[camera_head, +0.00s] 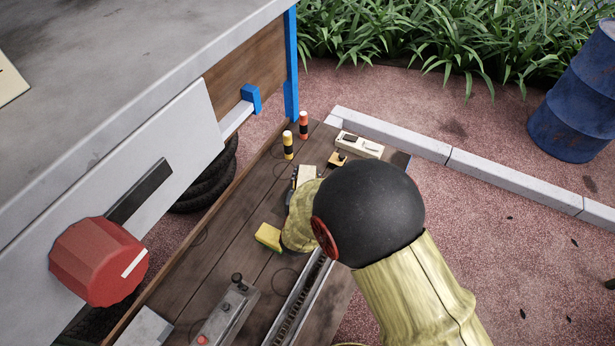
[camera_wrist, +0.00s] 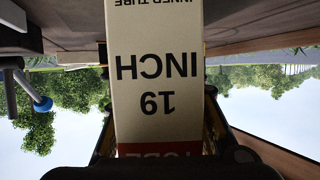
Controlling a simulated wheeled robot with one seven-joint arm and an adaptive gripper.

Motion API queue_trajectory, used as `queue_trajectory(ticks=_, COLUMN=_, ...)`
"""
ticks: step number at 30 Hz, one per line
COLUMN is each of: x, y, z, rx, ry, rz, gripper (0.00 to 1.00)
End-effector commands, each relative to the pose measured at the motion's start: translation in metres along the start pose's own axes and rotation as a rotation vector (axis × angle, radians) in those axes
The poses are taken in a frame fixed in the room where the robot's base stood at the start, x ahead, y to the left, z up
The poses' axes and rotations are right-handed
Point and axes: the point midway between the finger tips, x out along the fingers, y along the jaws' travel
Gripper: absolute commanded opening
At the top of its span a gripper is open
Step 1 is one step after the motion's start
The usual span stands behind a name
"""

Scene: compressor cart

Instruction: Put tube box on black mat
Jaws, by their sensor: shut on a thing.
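The tube box (camera_wrist: 155,30) is a cream carton with "19 INCH", "INNER TUBE" and a red band, printed upside down in the wrist view. My gripper (camera_wrist: 157,75) is shut on it, with dark fingers along both sides. In the head view, a cream block (camera_head: 307,174) beside my wrist looks like the same box, but my arm covers most of this area. I cannot tell there whether it touches the wooden deck. I cannot make out the black mat in either view; my arm hides part of the deck.
The wooden deck (camera_head: 222,240) holds a yellow block (camera_head: 268,236), yellow (camera_head: 288,145) and red (camera_head: 304,125) banded cylinders, a cream tray-like item (camera_head: 360,145), a grey box (camera_head: 225,312) and a long metal rail (camera_head: 297,300). A grey cabinet with a red knob (camera_head: 98,262) borders the left.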

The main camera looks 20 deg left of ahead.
Motion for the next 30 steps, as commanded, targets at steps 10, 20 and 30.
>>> queue_trajectory(ticks=10, x=0.001, y=0.000, z=0.003, rx=0.000, ry=-0.001, rz=0.000, gripper=0.48)
queue_trajectory(ticks=20, x=0.001, y=0.000, z=0.003, rx=0.000, ry=-0.001, rz=0.000, gripper=0.55)
queue_trajectory(ticks=30, x=-0.027, y=-0.001, z=-0.002, rx=-0.002, ry=-0.002, rz=-0.003, gripper=0.55)
